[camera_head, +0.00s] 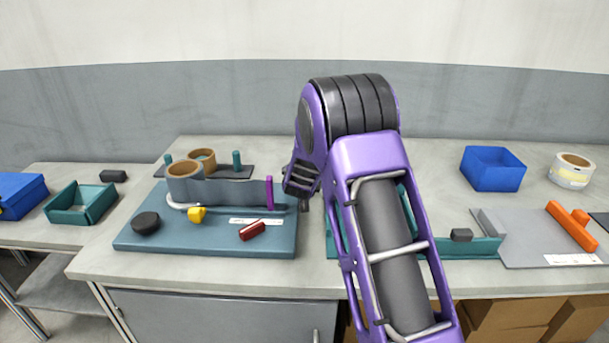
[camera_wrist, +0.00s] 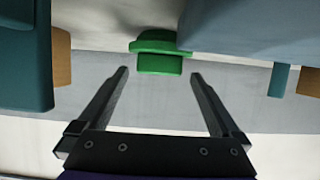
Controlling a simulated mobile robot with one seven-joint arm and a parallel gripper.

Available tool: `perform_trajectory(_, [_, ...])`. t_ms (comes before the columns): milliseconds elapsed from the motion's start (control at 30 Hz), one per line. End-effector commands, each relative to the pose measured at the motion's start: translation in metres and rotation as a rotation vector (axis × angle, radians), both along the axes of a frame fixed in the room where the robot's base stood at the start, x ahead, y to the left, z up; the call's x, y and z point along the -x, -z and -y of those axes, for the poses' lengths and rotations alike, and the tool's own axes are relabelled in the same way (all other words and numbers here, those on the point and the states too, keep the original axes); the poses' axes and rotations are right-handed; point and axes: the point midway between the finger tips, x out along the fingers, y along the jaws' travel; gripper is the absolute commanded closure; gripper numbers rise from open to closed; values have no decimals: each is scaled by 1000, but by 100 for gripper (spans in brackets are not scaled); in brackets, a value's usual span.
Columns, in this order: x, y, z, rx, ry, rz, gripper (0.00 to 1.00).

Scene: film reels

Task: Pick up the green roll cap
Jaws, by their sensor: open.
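The green roll cap (camera_wrist: 158,52) shows at the top centre of the wrist view, a short stepped piece with a wider flange and a narrower block. My gripper (camera_wrist: 160,75) is open, with its two dark fingers apart and nothing between them. The cap appears just beyond the fingertips, roughly centred between them, and no contact shows. I cannot tell the exact distance. In the head view my purple arm covers the middle of the bench, and the cap does not show there. The fingers are mostly hidden in that view.
At right are a blue bin (camera_head: 492,169), a white roll (camera_head: 571,171) and an orange handle (camera_head: 572,225).

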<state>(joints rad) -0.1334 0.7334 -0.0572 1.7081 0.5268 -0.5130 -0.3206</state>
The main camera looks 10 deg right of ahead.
Motion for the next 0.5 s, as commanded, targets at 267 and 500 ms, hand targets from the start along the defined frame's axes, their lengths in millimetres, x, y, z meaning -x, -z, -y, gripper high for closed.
perform_trajectory(267, [-28,12,7,0,0,1,0])
perform_trajectory(500, [-29,13,7,0,0,0,0])
